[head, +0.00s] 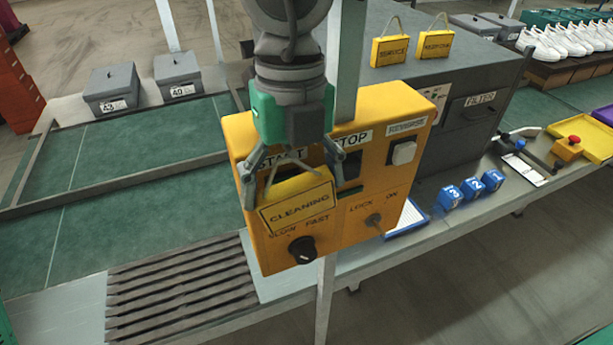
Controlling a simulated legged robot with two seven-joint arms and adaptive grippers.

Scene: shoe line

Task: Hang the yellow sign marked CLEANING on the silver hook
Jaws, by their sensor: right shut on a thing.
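The yellow sign marked CLEANING (297,207) hangs below my right gripper (291,168) in the head view. The gripper comes down from the top of the picture and is shut on the sign, near its thin wire loop. The sign is slightly tilted and appears in front of the yellow control box (349,208), covering part of its face. I cannot tell whether the sign touches the box. I cannot make out the silver hook; my arm and the sign hide part of the box and what lies behind. My left gripper is not in view.
The box carries a black knob (302,249), a white switch (403,152) and a key switch (373,220). Two other yellow signs (390,50) (436,44) stand on the dark filter cabinet (468,75). A grey post (349,60) rises behind the box. Green conveyor (130,215) lies left.

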